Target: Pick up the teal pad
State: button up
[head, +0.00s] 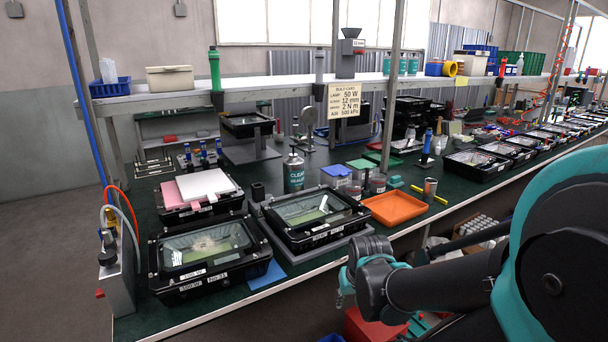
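A small teal block (395,181), which looks like the teal pad, lies on the dark green bench top. It is behind the orange tray (395,208) and right of the small lidded tubs. My gripper (348,284) is at the end of my dark and teal arm, in front of the bench's front edge. It is nearer the camera than the teal block and well apart from it. My arm's joints largely hide the fingers, so I cannot tell whether they are open or shut.
Two black floodlight housings (208,256) (314,215) stand on the bench left of the orange tray. A yellow marker (440,199) and metal cup (430,187) are right of the block. A shelf (270,86) spans above.

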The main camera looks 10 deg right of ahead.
aim_at(394, 181)
jog(key=i+l+u, duration=0.1)
jog(key=l, duration=0.4)
jog(key=i+l+u, duration=0.1)
jog(key=l, duration=0.45)
jog(key=i+l+u, duration=0.1)
jog(key=i+l, duration=0.15)
jog(key=l, duration=0.3)
jog(key=i+l+u, duration=0.1)
jog(key=l, duration=0.45)
jog(key=i+l, duration=0.1)
jog(key=l, duration=0.5)
jog(key=j+u, duration=0.05)
